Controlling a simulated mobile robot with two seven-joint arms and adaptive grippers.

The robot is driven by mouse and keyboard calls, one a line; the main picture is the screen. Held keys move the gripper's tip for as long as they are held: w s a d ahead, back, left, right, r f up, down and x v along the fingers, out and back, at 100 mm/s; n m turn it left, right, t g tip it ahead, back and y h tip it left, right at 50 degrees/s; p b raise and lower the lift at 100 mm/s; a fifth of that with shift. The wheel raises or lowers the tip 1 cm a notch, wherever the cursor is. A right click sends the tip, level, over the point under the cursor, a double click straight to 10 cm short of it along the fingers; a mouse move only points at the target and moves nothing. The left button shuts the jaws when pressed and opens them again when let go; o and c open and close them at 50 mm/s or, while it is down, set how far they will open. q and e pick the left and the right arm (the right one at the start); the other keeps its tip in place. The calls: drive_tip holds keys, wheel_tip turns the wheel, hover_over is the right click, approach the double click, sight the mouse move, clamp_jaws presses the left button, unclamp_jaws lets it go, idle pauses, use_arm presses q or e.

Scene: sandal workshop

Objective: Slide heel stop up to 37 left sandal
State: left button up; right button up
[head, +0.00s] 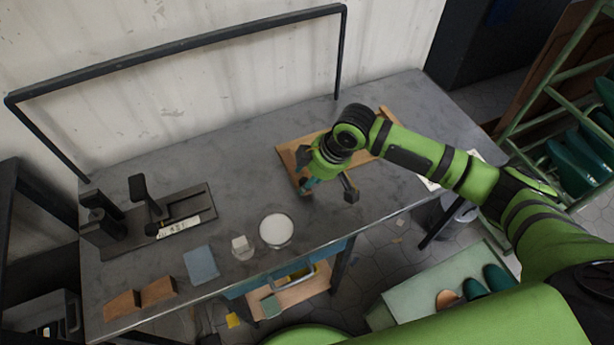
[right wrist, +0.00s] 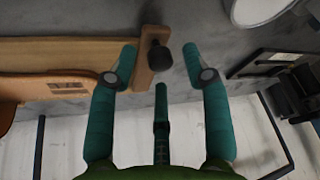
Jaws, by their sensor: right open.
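The heel stop, a wooden block (right wrist: 152,75) with a dark round knob (right wrist: 160,57), sits across the end of a wooden board (right wrist: 60,52). The tan sandal sole (right wrist: 38,88), with a small label, lies left of the stop in the right wrist view, with a gap between. My right gripper (right wrist: 159,68) is open, one teal finger on each side of the stop; contact cannot be told. My left gripper is not in view.
A black jig (head: 190,203) with a white label stands at the table's left. A black rail (head: 190,42) runs along the back.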

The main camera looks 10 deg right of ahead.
drive_tip(key=shift+w+a+f, duration=0.15)
drive_tip(key=shift+a+f, duration=0.05)
drive_tip(key=shift+f, duration=0.35)
drive_tip(key=shift+c, duration=0.4)
clamp_jaws()
drive_tip(key=shift+d, duration=0.25)
drive_tip(key=d+p, duration=0.1)
drive_tip(key=d, duration=0.1)
drive_tip(key=w+d+p, duration=0.1)
drive_tip(key=d, duration=0.2)
drive_tip(key=shift+w+d, duration=0.1)
drive_tip(key=shift+d, duration=0.05)
drive_tip(key=shift+c, duration=0.4)
unclamp_jaws()
drive_tip(key=shift+o, duration=0.8)
